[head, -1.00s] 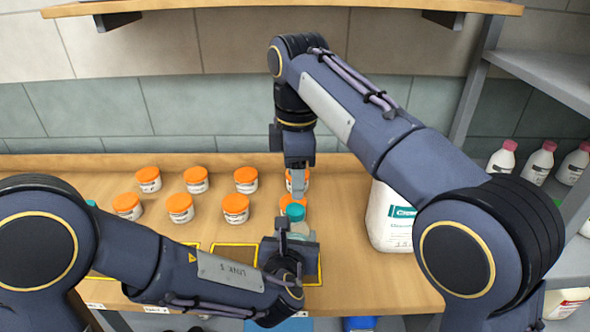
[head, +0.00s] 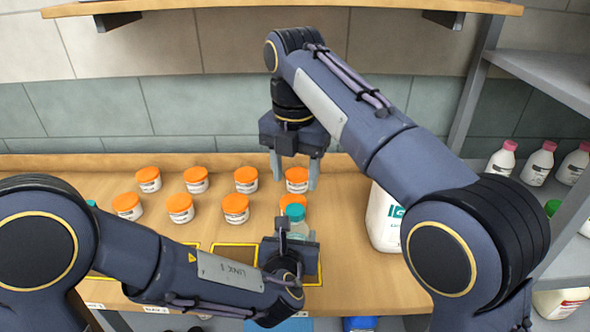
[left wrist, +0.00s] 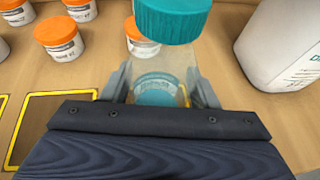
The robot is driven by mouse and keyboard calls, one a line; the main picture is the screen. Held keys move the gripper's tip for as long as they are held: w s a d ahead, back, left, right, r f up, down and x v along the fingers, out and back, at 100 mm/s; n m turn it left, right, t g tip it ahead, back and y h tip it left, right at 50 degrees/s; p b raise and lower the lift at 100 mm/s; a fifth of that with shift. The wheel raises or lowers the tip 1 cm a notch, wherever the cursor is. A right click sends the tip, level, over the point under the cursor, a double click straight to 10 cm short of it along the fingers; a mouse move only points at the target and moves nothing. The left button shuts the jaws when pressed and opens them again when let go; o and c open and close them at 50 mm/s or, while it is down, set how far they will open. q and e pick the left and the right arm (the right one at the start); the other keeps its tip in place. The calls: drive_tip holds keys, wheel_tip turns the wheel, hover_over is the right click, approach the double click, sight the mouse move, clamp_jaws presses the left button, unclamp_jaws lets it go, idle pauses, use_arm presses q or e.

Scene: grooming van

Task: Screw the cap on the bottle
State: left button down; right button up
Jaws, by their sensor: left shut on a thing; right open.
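The bottle (left wrist: 160,66) is clear with a teal label, and my left gripper (left wrist: 158,88) is shut around its body. It stands upright near the front of the bench. The teal cap (left wrist: 172,18) sits on top of the bottle; it also shows in the head view (head: 295,211). Whether it is tight cannot be told. In the head view my left gripper (head: 290,240) partly hides the bottle. My right gripper (head: 293,172) is open and empty above and behind the cap, its fingers pointing down and apart from it.
Several white jars with orange lids (head: 236,207) stand on the wooden bench (head: 340,200) to the left and behind. A large white jug (head: 382,218) stands to the right, partly behind my right arm. Yellow-framed mats (head: 232,252) lie along the front. Pink-capped bottles (head: 538,165) stand on the right shelf.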

sight(295, 209)
drive_tip(key=shift+f, duration=4)
drive_tip(key=shift+c, duration=0.4)
